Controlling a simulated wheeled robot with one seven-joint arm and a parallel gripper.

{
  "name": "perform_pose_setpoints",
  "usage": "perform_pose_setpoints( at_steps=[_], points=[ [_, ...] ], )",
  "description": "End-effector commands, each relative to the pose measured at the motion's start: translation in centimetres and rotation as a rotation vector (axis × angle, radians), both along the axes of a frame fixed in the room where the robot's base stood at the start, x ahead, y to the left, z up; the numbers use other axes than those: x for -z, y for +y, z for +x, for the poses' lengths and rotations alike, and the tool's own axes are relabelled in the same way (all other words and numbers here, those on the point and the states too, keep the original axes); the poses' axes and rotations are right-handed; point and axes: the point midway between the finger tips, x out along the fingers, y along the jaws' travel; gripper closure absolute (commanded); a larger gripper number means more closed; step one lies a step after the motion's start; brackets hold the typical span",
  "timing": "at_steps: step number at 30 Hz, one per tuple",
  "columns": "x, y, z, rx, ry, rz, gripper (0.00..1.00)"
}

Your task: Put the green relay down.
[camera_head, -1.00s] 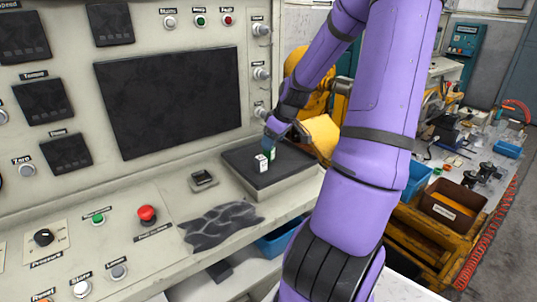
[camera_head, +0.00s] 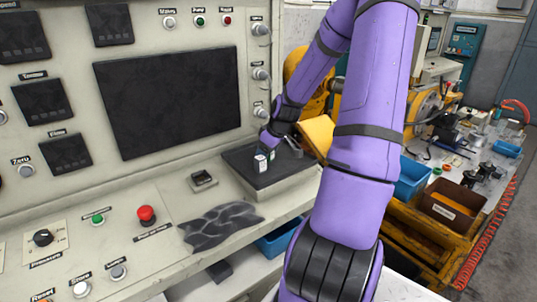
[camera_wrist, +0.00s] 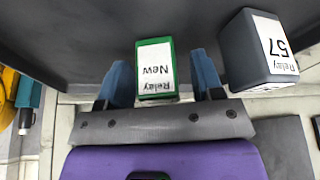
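The green relay (camera_wrist: 155,67), with a white "New Relay" label, is between my gripper's two blue fingers in the wrist view. My gripper (camera_wrist: 160,58) is open around it, with a gap showing on both sides, wider on the right. In the head view the green relay (camera_head: 272,154) is on the dark pad (camera_head: 285,172), partly hidden; my gripper (camera_head: 268,142) is low over it. A grey relay (camera_wrist: 250,62) labelled "57" stands just right of the right finger in the wrist view; it also shows in the head view (camera_head: 261,163).
The control panel with a dark screen (camera_head: 168,100) rises behind the shelf. A red button (camera_head: 146,214) and a dark crumpled cloth (camera_head: 220,224) are left of the pad. A blue bin (camera_head: 277,240) sits below. A yellow machine part (camera_head: 317,135) is close right of my wrist.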

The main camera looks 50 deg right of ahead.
Motion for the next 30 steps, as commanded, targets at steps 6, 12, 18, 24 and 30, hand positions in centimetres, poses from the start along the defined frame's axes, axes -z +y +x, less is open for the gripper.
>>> perform_pose_setpoints(
  at_steps=[6, 12, 18, 24, 30],
  points=[
    [0.0, 0.0, 0.0, 0.0, 0.0, 0.0, 0.9],
    [0.0, 0.0, 0.0, 0.0, 0.0, 0.0, 0.95],
    [-1.1, -0.1, 0.0, 0.002, -0.003, -0.003, 0.95],
    [-4.6, -0.1, 0.0, 0.001, -0.002, -0.005, 0.95],
    [-8.0, -0.1, 0.0, 0.001, 0.0, -0.003, 0.95]
  ],
)
